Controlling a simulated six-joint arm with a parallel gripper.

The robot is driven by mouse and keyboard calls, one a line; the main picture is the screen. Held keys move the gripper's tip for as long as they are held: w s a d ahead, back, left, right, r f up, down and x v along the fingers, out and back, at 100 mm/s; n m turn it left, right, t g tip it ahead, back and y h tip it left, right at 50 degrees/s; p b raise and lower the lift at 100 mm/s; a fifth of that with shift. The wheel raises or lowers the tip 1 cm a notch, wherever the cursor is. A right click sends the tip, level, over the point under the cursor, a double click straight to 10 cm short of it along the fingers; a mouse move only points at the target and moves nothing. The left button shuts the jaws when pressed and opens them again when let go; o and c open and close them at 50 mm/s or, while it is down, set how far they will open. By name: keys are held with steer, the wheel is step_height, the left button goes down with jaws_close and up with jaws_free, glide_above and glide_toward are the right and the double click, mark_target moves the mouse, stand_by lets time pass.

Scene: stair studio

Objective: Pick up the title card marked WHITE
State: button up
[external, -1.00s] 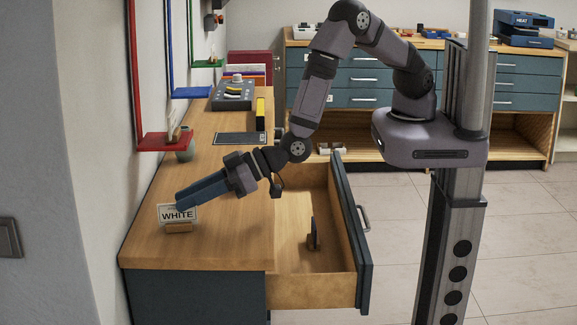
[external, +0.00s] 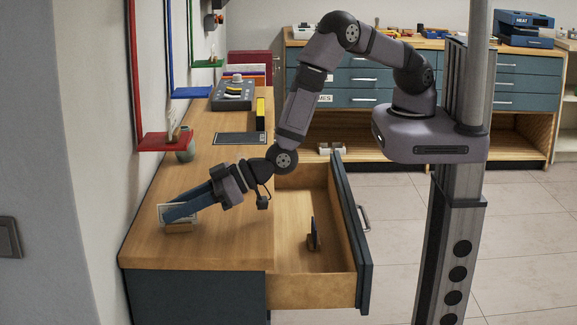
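The title card (external: 191,216) stands in a small wooden holder (external: 180,228) near the front left of the wooden counter. In the earlier frame its face reads WHITE; now a blue finger covers most of the lettering. My gripper (external: 176,209) reaches down from the right, with its blue fingertips at the card. One finger crosses in front of the card's face. The other finger is partly hidden behind it, so I cannot tell the gap between them or whether they touch the card. The card still appears upright in its holder.
An open drawer (external: 298,294) juts out right of the counter, with a small dark upright item (external: 314,237) inside. A red wall shelf (external: 163,142) overhangs the counter's left side, near a small grey-green pot (external: 186,151). A dark flat panel (external: 238,139) lies farther back. The counter front is clear.

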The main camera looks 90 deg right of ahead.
mark_target(163, 227)
steer(key=shift+p+x, duration=0.5)
steer(key=shift+x, duration=1.5)
steer(key=shift+f, duration=0.1)
steer(key=shift+c, duration=0.4)
jaws_close()
